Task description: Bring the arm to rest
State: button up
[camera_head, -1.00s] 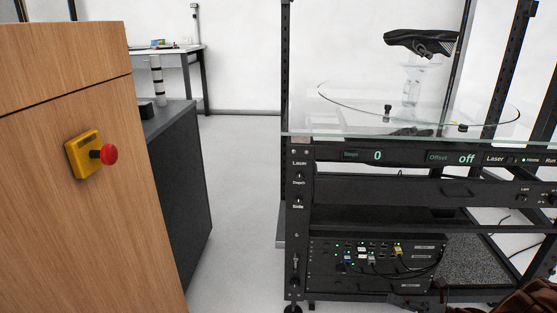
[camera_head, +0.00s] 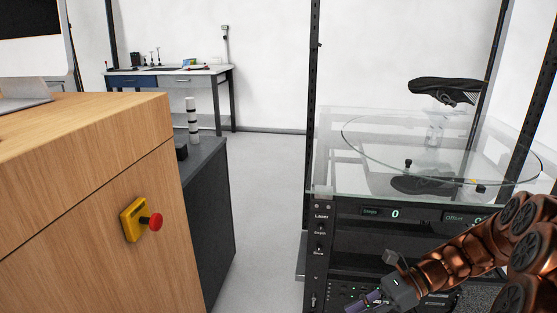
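My copper-coloured arm (camera_head: 460,255) reaches in from the lower right, in front of the turntable rack. My gripper (camera_head: 362,303) is at its end, low in the picture and in front of the rack's lower equipment. It is small and partly cut off by the bottom edge, so I cannot tell whether its fingers are open or shut. The glass turntable (camera_head: 360,165) stands above and behind the arm, with a dark shoe (camera_head: 440,88) on a clear stand over it.
A wooden cabinet (camera_head: 75,225) with a red stop button (camera_head: 156,222) on a yellow box fills the left. A dark grey cabinet (camera_head: 212,215) stands behind it. The rack's control panel (camera_head: 345,215) faces me. Clear floor (camera_head: 262,220) lies between. A workbench (camera_head: 210,72) stands at the back.

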jog(key=s+r+n+h+p, duration=0.6)
jog(key=s+r+n+p, duration=0.3)
jog(key=r, duration=0.4)
jog(key=s+r+n+t+h+p, duration=0.1)
jog(key=s+r+n+h+p, duration=0.6)
jog(key=s+r+p, duration=0.5)
notch_tip(320, 180, up, 2)
jog(key=shift+s+d+r+n, duration=0.2)
jog(key=shift+s+d+n, duration=0.15)
jog(key=shift+s+n, duration=0.65)
jog(key=shift+w+d, duration=0.1)
